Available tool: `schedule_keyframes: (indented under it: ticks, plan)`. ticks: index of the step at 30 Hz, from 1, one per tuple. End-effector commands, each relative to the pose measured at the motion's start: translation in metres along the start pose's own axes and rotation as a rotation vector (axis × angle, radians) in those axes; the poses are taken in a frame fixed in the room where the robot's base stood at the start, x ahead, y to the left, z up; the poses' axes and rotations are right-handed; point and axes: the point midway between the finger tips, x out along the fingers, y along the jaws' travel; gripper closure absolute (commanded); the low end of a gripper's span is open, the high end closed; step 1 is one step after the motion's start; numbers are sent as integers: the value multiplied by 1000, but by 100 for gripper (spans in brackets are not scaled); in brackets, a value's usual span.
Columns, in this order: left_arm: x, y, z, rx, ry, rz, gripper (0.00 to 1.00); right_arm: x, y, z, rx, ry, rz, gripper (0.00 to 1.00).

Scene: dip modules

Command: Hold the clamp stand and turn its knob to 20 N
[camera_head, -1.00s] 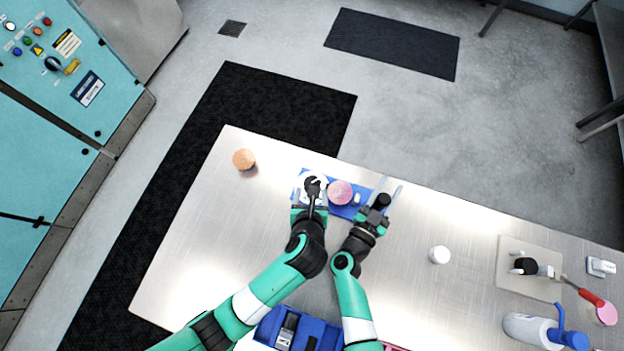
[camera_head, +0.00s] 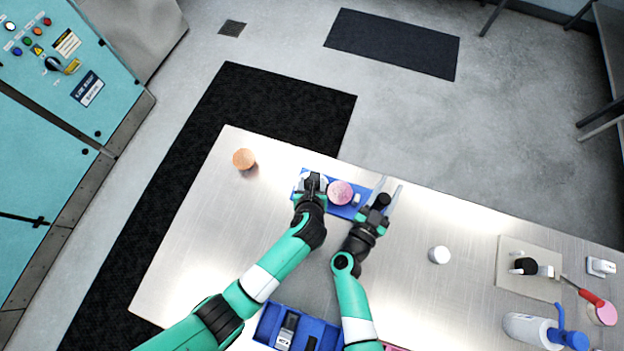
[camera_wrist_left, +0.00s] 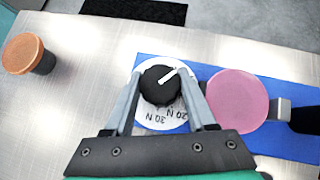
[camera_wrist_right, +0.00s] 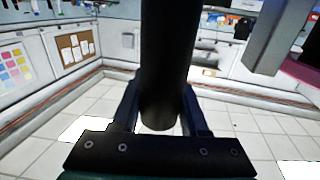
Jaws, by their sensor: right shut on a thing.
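The clamp stand has a blue base (camera_head: 318,175), which also shows in the left wrist view (camera_wrist_left: 286,135). A black knob (camera_wrist_left: 160,86) with a white pointer sits on its white dial (camera_wrist_left: 166,120); the pointer aims to the upper right. "20 N" and "30 N" marks show below and right of the knob. My left gripper (camera_head: 314,183) is over the dial, its fingers on either side of the knob, with a small gap visible at the right finger. My right gripper (camera_head: 385,196) is shut on the stand's black post (camera_wrist_right: 166,70).
A pink disc (camera_head: 340,193) is beside the dial on the base. An orange-topped knob (camera_head: 244,159) stands at the left. A blue tray (camera_head: 268,325) lies at the near edge. A white round piece (camera_head: 439,255) and several tools are to the right. The tabletop between is clear.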

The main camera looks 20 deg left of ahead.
Motion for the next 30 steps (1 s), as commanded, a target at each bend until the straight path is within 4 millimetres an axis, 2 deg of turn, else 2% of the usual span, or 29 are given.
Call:
schedule_keyframes:
  ticks: [1, 3, 8, 18, 27, 28, 30]
  plan:
    - [0, 0, 0, 0, 0, 0, 89, 0, 0, 1, 0, -2, 0, 100]
    - [0, 0, 0, 0, 0, 0, 99, 0, 0, 1, 0, -2, 0, 100]
    - [0, 1, -1, 28, 4, -26, 100, 0, 0, 1, 0, -2, 0, 100]
    - [0, 0, -1, 190, 2, -191, 100, 0, 0, 1, 0, -2, -1, 100]
    - [0, 0, -1, 200, 1, -197, 100, 0, 0, 1, 0, -2, -1, 100]
    - [0, 0, -1, 199, 1, -197, 39, 0, 0, 1, 0, -2, -1, 100]
    - [0, 0, -1, 199, 1, -196, 31, 0, 0, 1, 0, -1, -1, 100]
